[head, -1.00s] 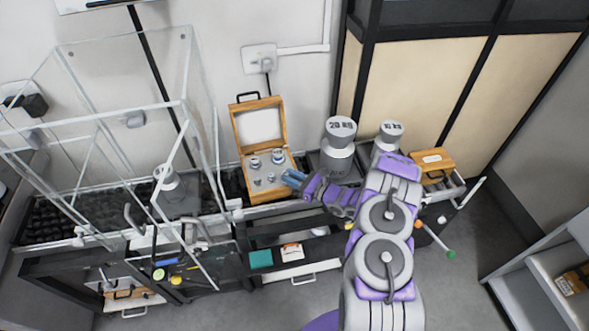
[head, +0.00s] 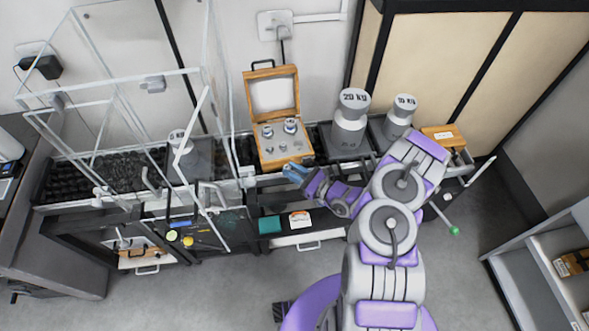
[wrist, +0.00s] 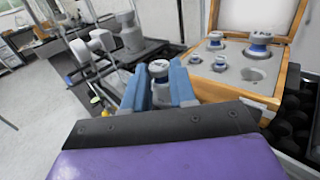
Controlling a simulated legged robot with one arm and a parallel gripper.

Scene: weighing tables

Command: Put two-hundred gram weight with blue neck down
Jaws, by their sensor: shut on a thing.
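My gripper (head: 292,169) is at the near edge of the open wooden box (head: 271,164) in the head view. In the wrist view its blue fingers (wrist: 159,88) are shut on a silver weight with a blue neck (wrist: 159,70), held upright beside the box's left side (wrist: 230,93). The fingers hide its lower part. The box holds blue-necked silver weights, including a large one (wrist: 258,43), another at the back (wrist: 215,40) and a small one (wrist: 220,62). Markings on the held weight are unreadable.
A large 20 KG weight (head: 350,120) and a smaller grey weight (head: 401,112) stand right of the box. A clear glass enclosure (head: 205,80) stands to the left. The table's lower shelf holds a teal block (head: 270,225) and a white-orange item (head: 300,219).

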